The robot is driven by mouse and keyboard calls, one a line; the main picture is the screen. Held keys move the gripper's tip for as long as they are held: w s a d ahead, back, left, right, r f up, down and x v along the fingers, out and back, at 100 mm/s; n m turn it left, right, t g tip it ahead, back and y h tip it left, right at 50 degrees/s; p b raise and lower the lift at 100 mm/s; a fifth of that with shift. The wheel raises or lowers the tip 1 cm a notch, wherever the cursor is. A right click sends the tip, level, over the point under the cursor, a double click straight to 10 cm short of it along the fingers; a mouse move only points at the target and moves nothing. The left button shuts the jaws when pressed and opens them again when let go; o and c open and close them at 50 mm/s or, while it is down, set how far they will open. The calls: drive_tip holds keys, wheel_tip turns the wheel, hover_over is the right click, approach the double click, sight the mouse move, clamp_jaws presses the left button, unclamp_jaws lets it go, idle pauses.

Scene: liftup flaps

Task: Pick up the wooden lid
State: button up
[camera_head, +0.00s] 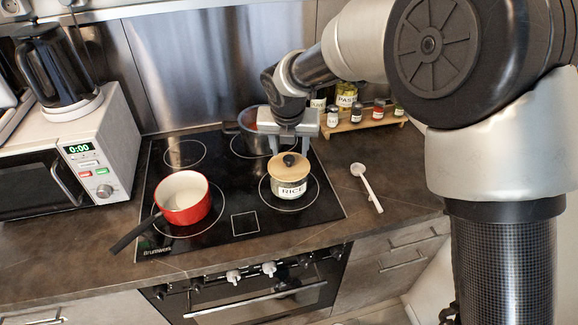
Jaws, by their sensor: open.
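The wooden lid (290,168) is round and light brown with a dark knob (289,160). It sits on a glass jar labelled RICE (290,188), which stands on the right front burner of the black cooktop. My gripper (290,150) is open above the lid, with its two fingers pointing down, one to each side of the knob. I cannot tell whether the fingers touch the lid.
A red saucepan (184,211) with a black handle stands on the left front burner of the cooktop (245,223). A pot (247,133) stands on the back burner behind my gripper. A white spoon (367,186) lies on the counter at right. A wooden spice rack (361,122) holds small jars. A microwave (101,154) with a black kettle (54,68) is at left.

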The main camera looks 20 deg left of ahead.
sight(289, 159)
drive_tip(key=x, duration=0.5)
drive_tip(key=shift+a+f, duration=0.1)
drive_tip(key=shift+a, duration=0.1)
drive_tip(key=c, duration=1.1)
drive_tip(key=shift+c, duration=0.2)
